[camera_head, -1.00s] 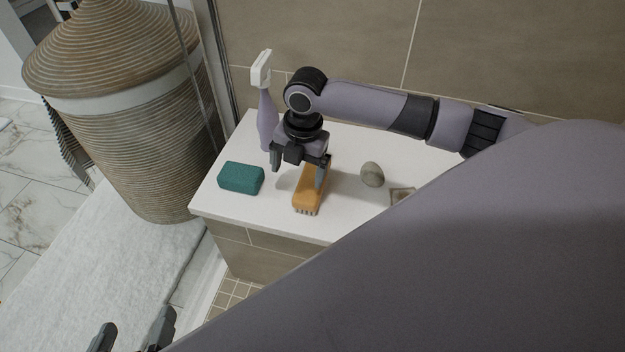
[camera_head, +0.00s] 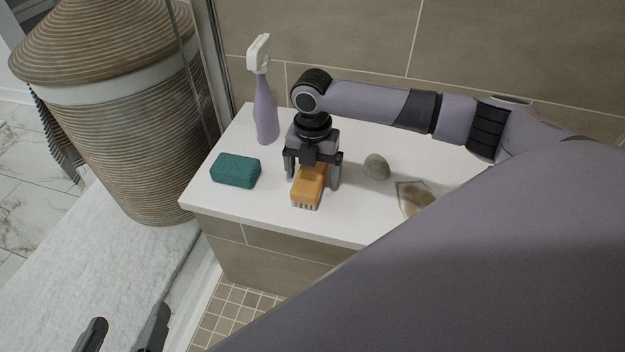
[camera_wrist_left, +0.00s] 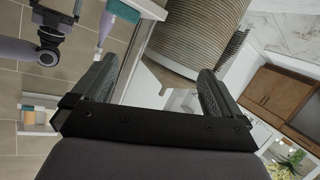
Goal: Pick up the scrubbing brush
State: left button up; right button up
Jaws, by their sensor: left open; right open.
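The scrubbing brush (camera_head: 307,187), with an orange body and pale bristles, lies on the white ledge (camera_head: 340,224). My right gripper (camera_head: 312,179) is open over it, pointing down, with one finger on each side of the brush's rear part. I cannot tell whether the fingers touch it. The gripper hides the brush's far end. My left gripper (camera_head: 122,335) is open and empty at the bottom left of the head view, low and away from the ledge. Its two fingers also show in the left wrist view (camera_wrist_left: 158,82), with nothing between them.
A teal sponge (camera_head: 235,170) lies left of the brush, and a purple spray bottle (camera_head: 265,112) stands behind it. A round stone (camera_head: 376,166) and a brown-and-white item (camera_head: 413,198) lie to the right. A woven basket (camera_head: 125,130) stands left of the ledge.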

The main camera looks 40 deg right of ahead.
jog(key=shift+r, duration=0.1)
jog(key=c, duration=1.1)
pick_arm(q)
jog(key=shift+r, duration=0.1)
pick_arm(e)
notch_tip(320, 180, up, 8)
jog(key=p, duration=0.3)
jog(key=shift+p, duration=0.4)
pick_arm(q)
jog(key=a+y+p, duration=0.1)
jog(key=s+a+r+p, duration=0.1)
jog(key=a+y+p, duration=0.1)
jog(key=p, duration=0.1)
jog(key=shift+s+a+r+m+g+y, duration=0.15)
jog(key=shift+a+r+m+g+y, duration=0.1)
jog(key=shift+a+m+g+y, duration=0.05)
pick_arm(e)
notch_tip(320, 180, up, 12)
jog(key=shift+r, duration=0.1)
